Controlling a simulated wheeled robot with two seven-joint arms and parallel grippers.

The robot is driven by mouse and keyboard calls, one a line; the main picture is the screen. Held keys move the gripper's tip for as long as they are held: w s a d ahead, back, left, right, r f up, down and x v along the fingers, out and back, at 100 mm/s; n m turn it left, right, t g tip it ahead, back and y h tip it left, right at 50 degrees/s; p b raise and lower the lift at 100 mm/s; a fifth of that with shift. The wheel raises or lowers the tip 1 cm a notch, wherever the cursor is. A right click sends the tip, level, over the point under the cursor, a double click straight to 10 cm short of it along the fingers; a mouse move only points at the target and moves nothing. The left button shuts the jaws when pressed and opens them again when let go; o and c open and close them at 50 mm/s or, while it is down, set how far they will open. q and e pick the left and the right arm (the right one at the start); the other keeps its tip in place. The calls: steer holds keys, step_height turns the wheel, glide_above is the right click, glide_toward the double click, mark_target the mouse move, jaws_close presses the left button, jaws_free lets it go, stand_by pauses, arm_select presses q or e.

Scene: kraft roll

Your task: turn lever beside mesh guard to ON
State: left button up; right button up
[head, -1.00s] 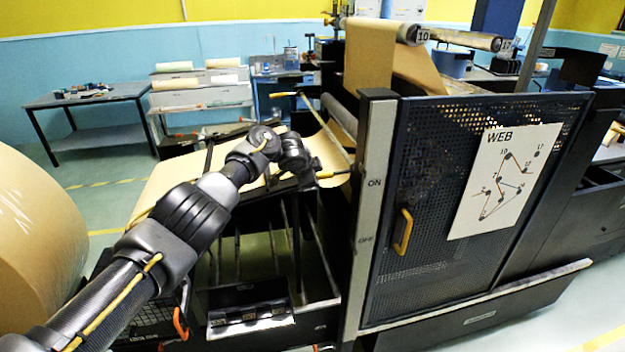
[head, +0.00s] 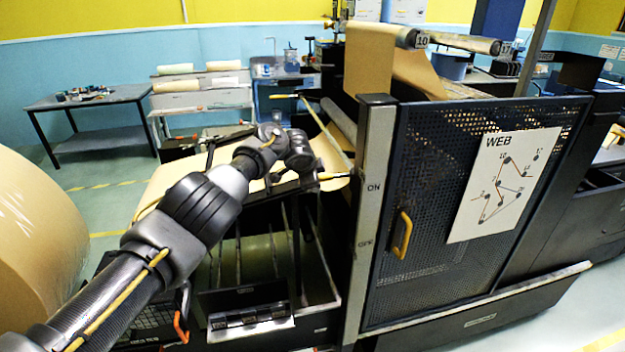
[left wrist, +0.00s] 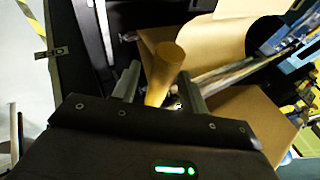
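The mesh guard (head: 440,190) stands right of centre, with a yellow handle (head: 402,235) on its door. The grey post (head: 370,200) at its left edge carries the ON mark above the OFF mark. The lever's yellow grip (head: 334,176) shows just left of the post, near the height of ON; its pivot is hidden. My left gripper (head: 308,182) is close to the lever, mostly hidden by my wrist. In the left wrist view the yellow grip (left wrist: 165,70) lies between the two fingers of my left gripper (left wrist: 160,85), with gaps on both sides. My right gripper is out of view.
A large kraft roll (head: 35,240) stands at the left. Brown paper web (head: 369,58) hangs above the lever area. Dark machine bars and a box (head: 248,312) lie below my left arm. A table (head: 90,103) stands at the back left.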

arm_select(q)
steer(key=shift+a, duration=0.1)
steer(key=shift+s+r+b, duration=0.2)
steer(key=shift+r+b, duration=0.1)
steer(key=shift+r, duration=0.1)
steer(key=b+v, duration=0.3)
steer(key=v, duration=0.7)
steer(key=shift+f, duration=0.15)
